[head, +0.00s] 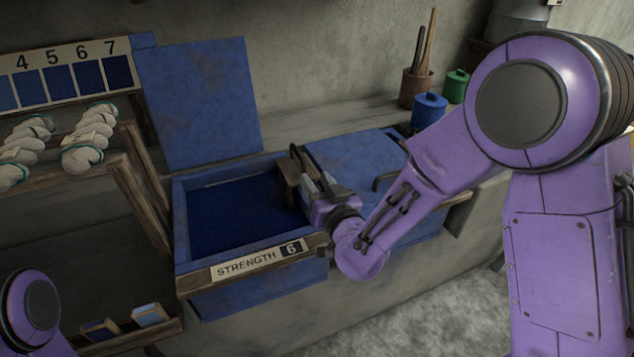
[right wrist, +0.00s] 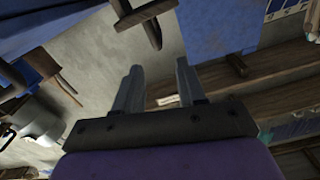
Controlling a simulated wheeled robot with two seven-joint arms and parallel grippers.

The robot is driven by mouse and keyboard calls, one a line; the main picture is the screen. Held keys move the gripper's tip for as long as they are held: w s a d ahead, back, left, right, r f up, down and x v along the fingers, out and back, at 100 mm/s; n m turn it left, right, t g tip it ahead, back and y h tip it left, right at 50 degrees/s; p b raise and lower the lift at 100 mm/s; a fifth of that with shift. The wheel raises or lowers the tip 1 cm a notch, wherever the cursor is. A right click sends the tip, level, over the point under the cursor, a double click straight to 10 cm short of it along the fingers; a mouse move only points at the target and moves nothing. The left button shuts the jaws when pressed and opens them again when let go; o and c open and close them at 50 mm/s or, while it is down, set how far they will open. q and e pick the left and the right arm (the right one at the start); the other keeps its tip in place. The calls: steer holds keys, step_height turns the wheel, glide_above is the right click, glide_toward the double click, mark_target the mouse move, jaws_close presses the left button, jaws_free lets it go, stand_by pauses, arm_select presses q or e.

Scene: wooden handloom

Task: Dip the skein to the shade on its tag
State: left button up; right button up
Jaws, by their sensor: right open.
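Several pale skeins (head: 90,145) with teal ties rest on the wooden rack at the left; no tag on them is readable. The open vat (head: 180,225) holds dark blue dye (head: 235,212), and its front label (head: 258,260) reads STRENGTH 6. My right gripper (head: 312,182) is over the right side of the vat opening, beside a dark wooden piece (head: 287,172). In the right wrist view its two fingers (right wrist: 157,85) are apart with nothing held between them. My left gripper is out of view; only part of that arm shows at the lower left.
A shade card (head: 60,75) showing 4 to 7 stands behind the rack. A blue lid (head: 200,100) stands upright behind the vat. A closed blue cover (head: 350,160) lies to its right.

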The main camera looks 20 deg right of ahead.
mark_target(292, 144)
steer(key=shift+d+f+m+h, duration=0.25)
steer(key=shift+f+m+h, duration=0.05)
steer(key=shift+f+m, duration=0.6)
steer(key=m, duration=0.4)
steer(key=shift+w+f+g, duration=0.2)
steer(key=shift+f+g, duration=0.05)
steer(key=shift+g, duration=0.05)
steer(key=m, duration=0.4)
steer(key=shift+w+d, duration=0.1)
steer(key=shift+w, duration=0.1)
steer(key=m, duration=0.3)
steer(key=shift+w+m, duration=0.15)
steer(key=shift+m, duration=0.25)
steer(key=m, duration=0.4)
steer(key=shift+w+r+m, duration=0.2)
steer(key=shift+r+m, duration=0.1)
steer(key=m, duration=0.4)
steer(key=shift+w+r, duration=0.15)
steer(key=shift+r, duration=0.15)
steer(key=m, duration=0.3)
steer(key=shift+w+r, duration=0.1)
steer(key=shift+r, duration=0.15)
steer(key=m, duration=0.6)
steer(key=shift+w+a+r, duration=0.1)
steer(key=shift+a+r, duration=0.05)
steer(key=shift+a, duration=0.15)
steer(key=shift+w, duration=0.25)
steer(key=w+p, duration=0.1)
steer(key=w, duration=0.9)
steer(key=shift+a, duration=0.15)
